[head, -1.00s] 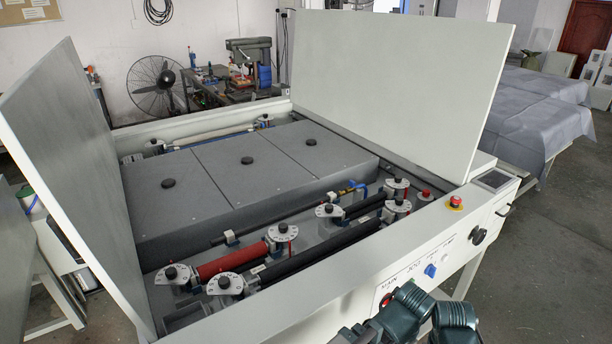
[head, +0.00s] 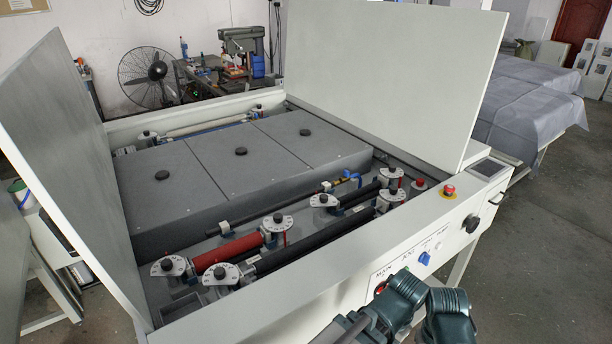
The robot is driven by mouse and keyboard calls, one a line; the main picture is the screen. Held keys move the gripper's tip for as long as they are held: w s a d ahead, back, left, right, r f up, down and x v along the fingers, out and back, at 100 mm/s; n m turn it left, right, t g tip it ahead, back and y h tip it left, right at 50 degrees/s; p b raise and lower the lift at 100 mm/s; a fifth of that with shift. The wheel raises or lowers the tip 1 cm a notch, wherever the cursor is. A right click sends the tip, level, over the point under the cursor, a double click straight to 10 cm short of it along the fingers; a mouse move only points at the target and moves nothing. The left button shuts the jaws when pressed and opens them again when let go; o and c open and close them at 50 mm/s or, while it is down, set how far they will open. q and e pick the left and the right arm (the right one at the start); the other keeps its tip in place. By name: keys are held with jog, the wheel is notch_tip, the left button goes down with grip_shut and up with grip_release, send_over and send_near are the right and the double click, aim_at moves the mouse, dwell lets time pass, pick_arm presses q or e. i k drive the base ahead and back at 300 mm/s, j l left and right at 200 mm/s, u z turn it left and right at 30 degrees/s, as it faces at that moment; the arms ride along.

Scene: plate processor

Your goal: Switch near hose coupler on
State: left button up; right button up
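The plate processor (head: 310,298) stands with its lids raised and its inside showing. Near its right end, a small yellow fitting (head: 338,181) with a blue hose (head: 356,177) lies beside the grey covers, at the end of a dark rod. This looks like the near hose coupler; its handle position is too small to tell. At the bottom edge, my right arm's teal links show, with a grey part that seems to be my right gripper (head: 345,329), cut off by the frame. It is outside the processor's front, well apart from the fitting. My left gripper is not in view.
Black and red rollers (head: 226,252) with white dial brackets lie between the fitting and the front rim. Raised lids (head: 390,75) bound the back right and left.

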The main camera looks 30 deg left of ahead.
aim_at(346, 174)
jog(key=i+l, duration=0.4)
jog(key=i, duration=0.15)
jog(key=i+l, duration=0.45)
jog(key=i, duration=0.1)
